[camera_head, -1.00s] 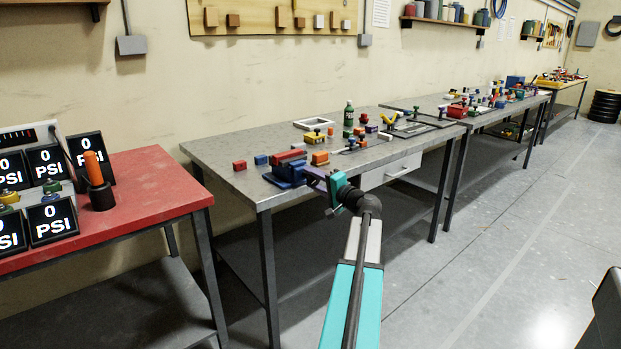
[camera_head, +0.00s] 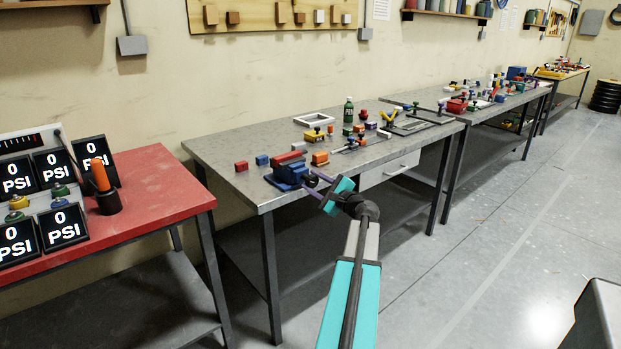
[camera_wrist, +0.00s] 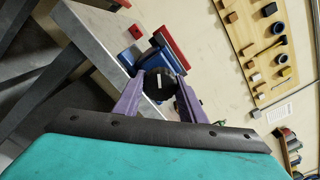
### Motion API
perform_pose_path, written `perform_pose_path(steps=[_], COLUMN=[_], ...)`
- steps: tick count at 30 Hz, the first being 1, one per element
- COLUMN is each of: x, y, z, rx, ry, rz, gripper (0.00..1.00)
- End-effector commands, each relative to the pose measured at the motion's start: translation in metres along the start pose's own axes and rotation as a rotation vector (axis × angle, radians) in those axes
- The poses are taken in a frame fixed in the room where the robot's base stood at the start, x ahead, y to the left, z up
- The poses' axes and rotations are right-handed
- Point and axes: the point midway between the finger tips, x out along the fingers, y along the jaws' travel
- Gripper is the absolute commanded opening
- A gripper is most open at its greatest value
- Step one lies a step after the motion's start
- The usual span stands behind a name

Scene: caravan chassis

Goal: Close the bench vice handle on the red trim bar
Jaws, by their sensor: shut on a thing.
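The blue bench vice (camera_head: 286,174) sits at the near left corner of the grey workbench (camera_head: 225,160). It also shows in the wrist view (camera_wrist: 128,58). The red trim bar (camera_head: 290,157) lies along the top of the vice, and in the wrist view (camera_wrist: 171,47) it is just beyond it. My gripper (camera_head: 316,180) is at the vice's front. In the wrist view, its purple fingers (camera_wrist: 158,95) are on either side of the dark round vice handle (camera_wrist: 155,82), shut on it. The fingers partly hide the handle. I cannot tell how tightly the jaws clamp the bar.
Colored blocks, including a red one (camera_head: 241,166) and an orange one (camera_head: 320,158), stand near the vice. A red table (camera_head: 150,190) with gauges stands left.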

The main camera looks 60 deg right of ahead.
Motion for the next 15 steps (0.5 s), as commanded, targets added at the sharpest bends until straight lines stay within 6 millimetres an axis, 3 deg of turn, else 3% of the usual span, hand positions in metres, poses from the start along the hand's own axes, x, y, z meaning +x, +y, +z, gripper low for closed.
perform_pose_path(steps=[15], x=[-0.0022], y=[0.0024], z=[-0.0013], rx=[0.412], ry=[0.006], rz=[0.005], gripper=[0.15])
